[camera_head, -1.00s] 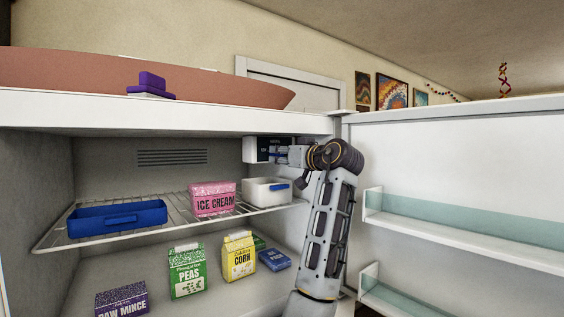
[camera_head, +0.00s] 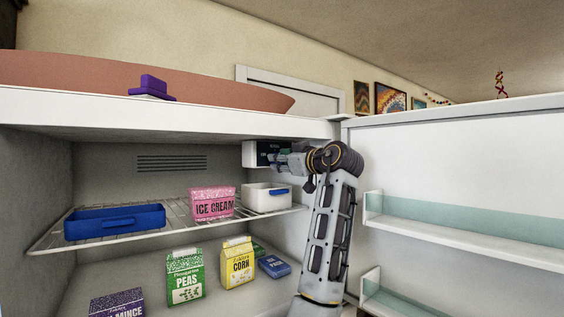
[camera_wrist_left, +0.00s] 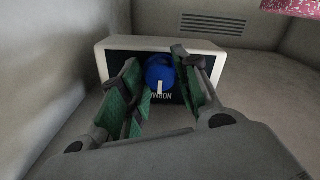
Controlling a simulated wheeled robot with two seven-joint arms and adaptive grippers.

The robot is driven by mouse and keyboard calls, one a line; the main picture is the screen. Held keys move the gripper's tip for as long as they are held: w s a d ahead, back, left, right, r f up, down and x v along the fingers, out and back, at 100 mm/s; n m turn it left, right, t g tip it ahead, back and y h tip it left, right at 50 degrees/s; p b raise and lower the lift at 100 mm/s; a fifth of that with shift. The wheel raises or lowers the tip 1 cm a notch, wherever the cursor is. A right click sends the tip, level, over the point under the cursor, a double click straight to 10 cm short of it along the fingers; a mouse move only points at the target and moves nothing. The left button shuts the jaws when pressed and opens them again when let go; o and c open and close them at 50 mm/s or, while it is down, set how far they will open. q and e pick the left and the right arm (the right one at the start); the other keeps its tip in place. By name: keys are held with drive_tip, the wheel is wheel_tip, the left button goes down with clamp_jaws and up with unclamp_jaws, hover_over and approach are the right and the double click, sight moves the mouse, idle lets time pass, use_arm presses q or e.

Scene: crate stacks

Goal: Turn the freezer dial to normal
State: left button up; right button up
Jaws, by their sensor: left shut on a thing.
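The freezer dial (camera_wrist_left: 160,70) is a blue knob with a white pointer mark, on the dark face of a white control box (camera_wrist_left: 108,55). In the wrist view the mark points down, towards partly covered white lettering. My left gripper (camera_wrist_left: 164,84) is shut on the dial, its green-padded fingers on either side. In the head view the control box (camera_head: 249,154) hangs at the upper right inside the freezer, and my left gripper (camera_head: 277,159) reaches its face and hides the dial. My right gripper is not in view.
Below the box, a wire shelf (camera_head: 175,217) holds a blue tray (camera_head: 115,222), a pink ice cream carton (camera_head: 212,203) and a white bin (camera_head: 264,198). Several food packages stand underneath. The open freezer door (camera_head: 450,165) is on the right.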

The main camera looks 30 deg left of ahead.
use_arm(q)
drive_tip(key=o, duration=1.1)
drive_tip(key=shift+c, duration=0.2)
drive_tip(key=shift+d, duration=0.1)
drive_tip(key=v, duration=1.2)
